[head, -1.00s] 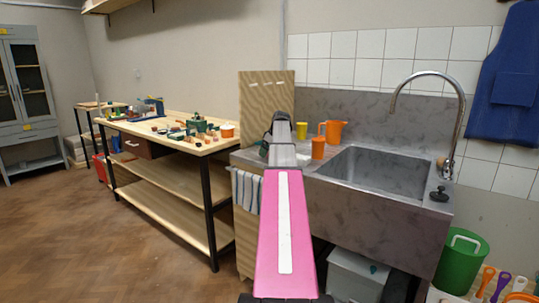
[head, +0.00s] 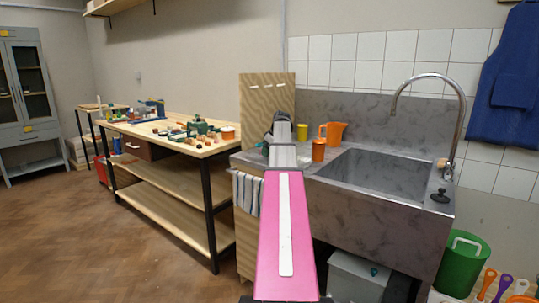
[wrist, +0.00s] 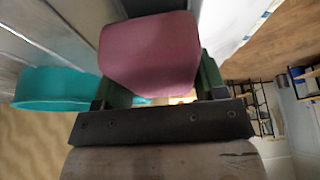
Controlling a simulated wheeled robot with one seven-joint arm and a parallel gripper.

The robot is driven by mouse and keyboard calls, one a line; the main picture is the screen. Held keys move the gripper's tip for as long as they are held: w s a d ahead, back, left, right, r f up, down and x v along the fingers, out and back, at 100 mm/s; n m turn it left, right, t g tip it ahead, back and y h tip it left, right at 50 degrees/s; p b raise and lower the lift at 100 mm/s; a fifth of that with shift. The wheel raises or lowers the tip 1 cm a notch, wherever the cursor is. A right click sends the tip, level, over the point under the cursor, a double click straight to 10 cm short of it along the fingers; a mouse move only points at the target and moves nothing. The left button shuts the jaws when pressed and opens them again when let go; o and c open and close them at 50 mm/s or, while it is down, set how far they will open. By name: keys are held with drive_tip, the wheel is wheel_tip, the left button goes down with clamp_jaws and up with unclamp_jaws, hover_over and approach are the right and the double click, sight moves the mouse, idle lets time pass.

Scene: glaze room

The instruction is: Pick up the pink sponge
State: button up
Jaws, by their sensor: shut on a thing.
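The pink sponge (wrist: 150,52) is a dusky pink block with rounded edges, seen large at the top centre of the wrist view. My gripper (wrist: 157,88) has a dark green finger on each side of it and is shut on it. In the head view my own pink and grey arm covers the gripper, and I cannot make out the sponge there.
A turquoise round container (wrist: 58,88) is left of the sponge in the wrist view. An orange cup (head: 318,151), orange jug (head: 335,132) and yellow cup (head: 302,132) stand left of the sink (head: 375,180). A cluttered workbench (head: 165,135) is at left.

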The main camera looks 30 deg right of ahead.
wheel_tip(320, 180, up, 3)
drive_tip(key=shift+r, duration=0.1)
drive_tip(key=s+a+r, duration=0.5)
drive_tip(key=a+r, duration=0.2)
drive_tip(key=a, duration=0.3)
drive_tip(key=shift+a, duration=0.3)
